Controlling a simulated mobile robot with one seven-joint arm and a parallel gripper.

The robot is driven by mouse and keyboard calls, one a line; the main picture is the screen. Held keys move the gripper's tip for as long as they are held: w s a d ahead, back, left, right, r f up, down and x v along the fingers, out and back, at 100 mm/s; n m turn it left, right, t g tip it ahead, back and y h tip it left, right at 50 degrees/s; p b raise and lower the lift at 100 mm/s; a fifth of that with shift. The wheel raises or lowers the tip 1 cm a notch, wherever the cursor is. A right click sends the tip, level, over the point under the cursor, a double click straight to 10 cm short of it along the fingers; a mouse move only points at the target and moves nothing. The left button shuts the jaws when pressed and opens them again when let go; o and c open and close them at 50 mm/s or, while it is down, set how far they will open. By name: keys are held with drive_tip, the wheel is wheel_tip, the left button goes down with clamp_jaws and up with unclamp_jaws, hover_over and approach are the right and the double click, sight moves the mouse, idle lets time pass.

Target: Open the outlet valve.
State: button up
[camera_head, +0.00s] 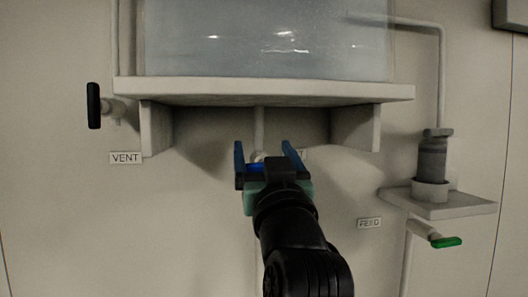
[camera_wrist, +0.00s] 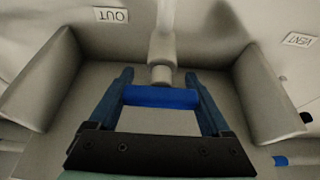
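The outlet valve has a bright blue bar handle (camera_wrist: 160,97) on a pale stem and pipe, below the tank shelf. An upside-down label starting "OUT" (camera_wrist: 111,15) is beside it in the wrist view. My gripper (camera_head: 265,152) is under the shelf, in front of this valve. Its two blue fingers are wide apart, and the handle lies crosswise between them, its ends close to the fingers. I cannot tell whether they touch. In the head view the handle (camera_head: 255,167) is partly hidden by my gripper, and so is most of the label (camera_head: 301,154).
The tank (camera_head: 265,40) rests on a shelf (camera_head: 265,92) with a bracket on each side of my gripper. A black vent handle (camera_head: 93,105) is at left, above the VENT label (camera_head: 125,158). A green feed handle (camera_head: 446,242) is at lower right, below a small shelf (camera_head: 440,204).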

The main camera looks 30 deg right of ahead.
drive_tip(key=c, duration=0.7)
